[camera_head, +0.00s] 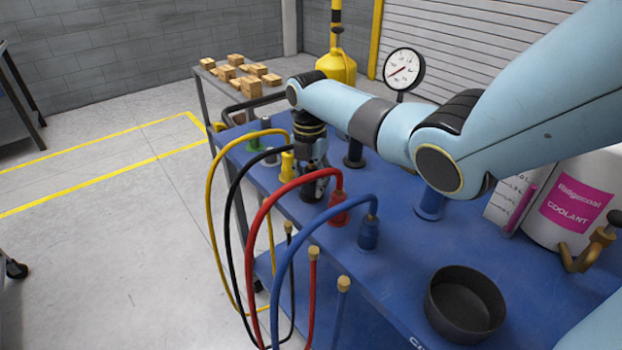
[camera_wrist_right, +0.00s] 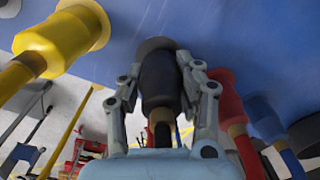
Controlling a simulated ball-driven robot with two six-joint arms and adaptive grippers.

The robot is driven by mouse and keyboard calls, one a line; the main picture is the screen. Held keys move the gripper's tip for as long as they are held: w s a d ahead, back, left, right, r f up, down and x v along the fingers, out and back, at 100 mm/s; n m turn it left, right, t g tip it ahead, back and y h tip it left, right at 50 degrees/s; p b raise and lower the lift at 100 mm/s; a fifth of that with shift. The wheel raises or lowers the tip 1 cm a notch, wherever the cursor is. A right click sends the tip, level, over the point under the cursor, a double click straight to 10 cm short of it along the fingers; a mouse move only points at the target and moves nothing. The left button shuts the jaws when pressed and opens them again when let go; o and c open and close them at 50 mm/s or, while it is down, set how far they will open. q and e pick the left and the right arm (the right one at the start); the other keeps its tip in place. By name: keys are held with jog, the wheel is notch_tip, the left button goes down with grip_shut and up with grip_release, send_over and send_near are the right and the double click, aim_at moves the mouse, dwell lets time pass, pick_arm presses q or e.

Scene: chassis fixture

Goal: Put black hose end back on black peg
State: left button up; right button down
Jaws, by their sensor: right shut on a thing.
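My right gripper (camera_head: 312,186) reaches down over the left side of the blue cart top. In the right wrist view its two fingers (camera_wrist_right: 165,95) are shut around the black hose end (camera_wrist_right: 158,78). The black hose (camera_head: 232,215) arcs over the cart's left edge toward this end. A black peg (camera_head: 355,153) stands on the cart behind the gripper. My left gripper is out of view.
The yellow hose end (camera_head: 287,166), red hose end (camera_head: 338,209) and blue hose end (camera_head: 368,236) flank the gripper closely. A green post (camera_head: 254,142), gauge (camera_head: 402,70), blue post (camera_head: 430,205), black bowl (camera_head: 464,303) and coolant jug (camera_head: 575,205) also stand on the cart.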

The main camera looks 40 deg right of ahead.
aim_at(311, 167)
jog(key=shift+f+b, duration=0.3)
jog(key=shift+f, duration=0.25)
dwell(0.4)
jog(key=c, duration=0.8)
grip_release()
notch_tip(311, 167, up, 6)
jog(key=p, duration=0.6)
jog(key=shift+r, duration=0.1)
